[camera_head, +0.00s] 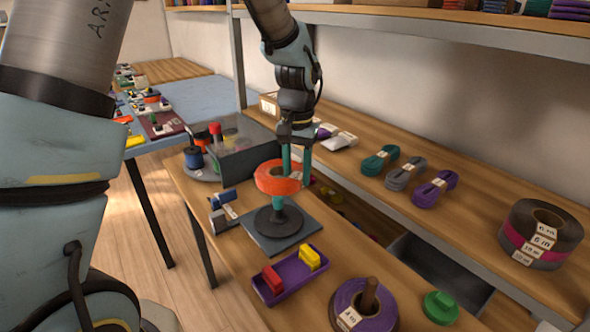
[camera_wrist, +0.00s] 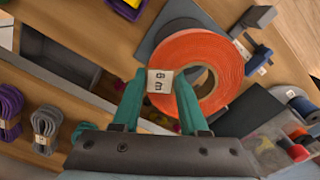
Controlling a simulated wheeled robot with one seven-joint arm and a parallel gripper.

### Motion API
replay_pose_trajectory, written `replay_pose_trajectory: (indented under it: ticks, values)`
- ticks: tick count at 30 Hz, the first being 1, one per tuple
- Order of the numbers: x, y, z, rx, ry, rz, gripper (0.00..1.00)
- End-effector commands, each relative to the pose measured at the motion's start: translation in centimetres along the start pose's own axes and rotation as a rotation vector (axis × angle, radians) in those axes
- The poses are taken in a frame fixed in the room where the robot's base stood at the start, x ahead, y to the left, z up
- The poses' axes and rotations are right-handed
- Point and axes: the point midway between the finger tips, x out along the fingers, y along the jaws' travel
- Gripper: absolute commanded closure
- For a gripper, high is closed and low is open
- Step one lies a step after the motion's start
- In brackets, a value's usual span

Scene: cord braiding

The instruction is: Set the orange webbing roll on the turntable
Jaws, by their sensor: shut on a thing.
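The orange webbing roll (camera_head: 278,177) is a thick ring with a white label; it also shows in the wrist view (camera_wrist: 217,58). My gripper (camera_head: 296,166) is shut on its labelled side wall, with teal fingers beside the label in the wrist view (camera_wrist: 159,95).
A purple tray (camera_head: 268,296) with red and yellow blocks and a purple roll (camera_head: 345,300) stand in front. Blue and grey clamps (camera_head: 222,212) lie left of the stand. Cord bundles (camera_head: 405,173) and a dark striped roll (camera_head: 540,235) line the shelf side. The box (camera_head: 245,160) adjoins the disc.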

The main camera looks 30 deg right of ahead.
Motion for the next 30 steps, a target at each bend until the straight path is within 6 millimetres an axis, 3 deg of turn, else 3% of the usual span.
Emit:
replay_pose_trajectory:
  ticks: [30]
  values:
    - [6.0,0.0,0.0,0.0,0.0,-0.001,1.0]
